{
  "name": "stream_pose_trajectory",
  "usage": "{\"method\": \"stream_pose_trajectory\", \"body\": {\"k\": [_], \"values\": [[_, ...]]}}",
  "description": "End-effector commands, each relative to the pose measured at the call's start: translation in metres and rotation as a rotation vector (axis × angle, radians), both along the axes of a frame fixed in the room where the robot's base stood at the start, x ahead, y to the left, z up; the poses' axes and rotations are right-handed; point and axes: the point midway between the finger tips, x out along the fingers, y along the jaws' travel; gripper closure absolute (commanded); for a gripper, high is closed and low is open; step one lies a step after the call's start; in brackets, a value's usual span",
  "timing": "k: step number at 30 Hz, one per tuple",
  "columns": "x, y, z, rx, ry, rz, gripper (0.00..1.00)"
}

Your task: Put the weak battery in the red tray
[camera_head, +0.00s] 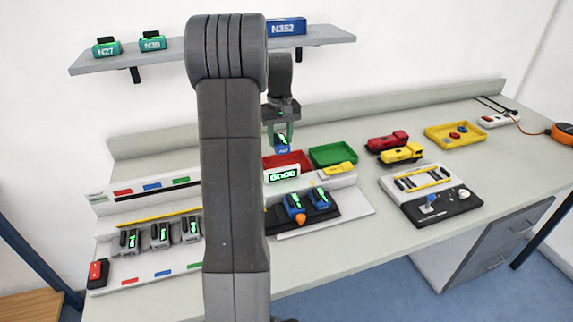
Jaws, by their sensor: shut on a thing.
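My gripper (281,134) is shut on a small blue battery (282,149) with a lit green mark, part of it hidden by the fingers. It is held in front of the white wall strip, and in the picture its lower end overlaps the back of the red tray (299,158). I cannot tell how high above the tray it is. The red tray is partly hidden by my arm and a white device with a green readout (283,174). Two blue batteries (294,203) (320,198) with green marks sit in a black holder in front.
A green tray (333,155) stands right of the red tray. Toy trucks (402,153) and a yellow tray (455,136) are further right. Several grey batteries (160,233) stand in a white rack at left. My arm hides the middle. A shelf (175,55) is above.

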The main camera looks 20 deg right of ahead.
Motion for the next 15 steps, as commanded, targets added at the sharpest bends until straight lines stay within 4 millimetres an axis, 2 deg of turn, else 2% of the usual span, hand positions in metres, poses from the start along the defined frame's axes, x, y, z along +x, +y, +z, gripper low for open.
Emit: {"method": "stream_pose_trajectory", "body": {"k": [1,6,11,15], "values": [[0.011,-0.008,-0.001,0.0,0.001,-0.002,0.88],[0.033,-0.026,-0.009,0.0,0.0,-0.001,0.88],[0.042,-0.033,-0.017,0.0,0.001,0.0,0.88],[0.042,-0.033,-0.041,0.002,0.005,0.0,0.88]]}}
